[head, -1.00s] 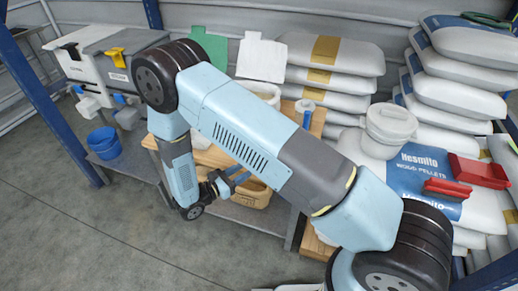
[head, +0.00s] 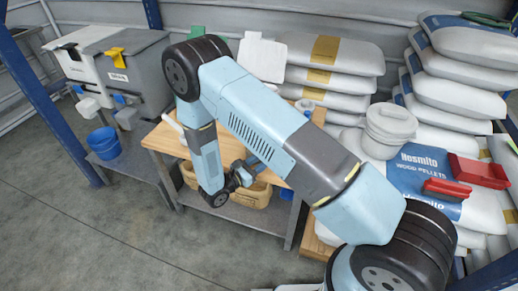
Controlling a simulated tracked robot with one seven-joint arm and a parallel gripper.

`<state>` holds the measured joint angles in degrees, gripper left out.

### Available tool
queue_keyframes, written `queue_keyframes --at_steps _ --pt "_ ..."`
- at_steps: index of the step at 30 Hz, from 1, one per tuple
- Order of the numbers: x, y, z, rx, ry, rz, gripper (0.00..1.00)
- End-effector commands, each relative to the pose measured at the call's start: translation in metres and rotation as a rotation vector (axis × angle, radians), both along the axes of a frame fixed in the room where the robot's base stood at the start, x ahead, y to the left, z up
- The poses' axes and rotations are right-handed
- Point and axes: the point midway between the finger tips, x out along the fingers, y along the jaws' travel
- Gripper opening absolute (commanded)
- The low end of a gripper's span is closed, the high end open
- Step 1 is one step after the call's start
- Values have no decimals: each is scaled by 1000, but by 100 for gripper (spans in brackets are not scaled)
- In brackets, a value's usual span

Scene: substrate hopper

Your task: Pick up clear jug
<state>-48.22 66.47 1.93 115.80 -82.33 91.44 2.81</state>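I cannot make out a clear jug for certain; my arm covers much of the wooden-topped bench (head: 160,137). A whitish object (head: 173,123) partly shows at the bench's left end beside my arm, too hidden to name. My gripper (head: 254,166) is in front of the bench, near a tan bin (head: 252,193) on the lower level. Its blue fingers are small and partly hidden, so I cannot tell whether they are open or hold anything.
A grey hopper box (head: 125,70) with yellow and blue handles stands at the left, with blue buckets (head: 104,141) below. Stacked sacks (head: 330,65) fill the back. A white lidded tub (head: 390,125) and red scoops (head: 478,171) rest on sacks. The floor at front left is clear.

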Motion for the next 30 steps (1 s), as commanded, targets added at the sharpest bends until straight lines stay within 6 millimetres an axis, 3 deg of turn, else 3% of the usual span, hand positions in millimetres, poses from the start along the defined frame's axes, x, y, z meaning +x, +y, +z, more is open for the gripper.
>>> queue_keyframes --at_steps 9,17,27,30 --pt "25 -31 -5 1 -1 -1 39" --pt "27 -32 -5 1 -1 0 38" --pt "27 -32 -5 1 -1 0 5" --pt "27 -32 -5 1 -1 0 0"
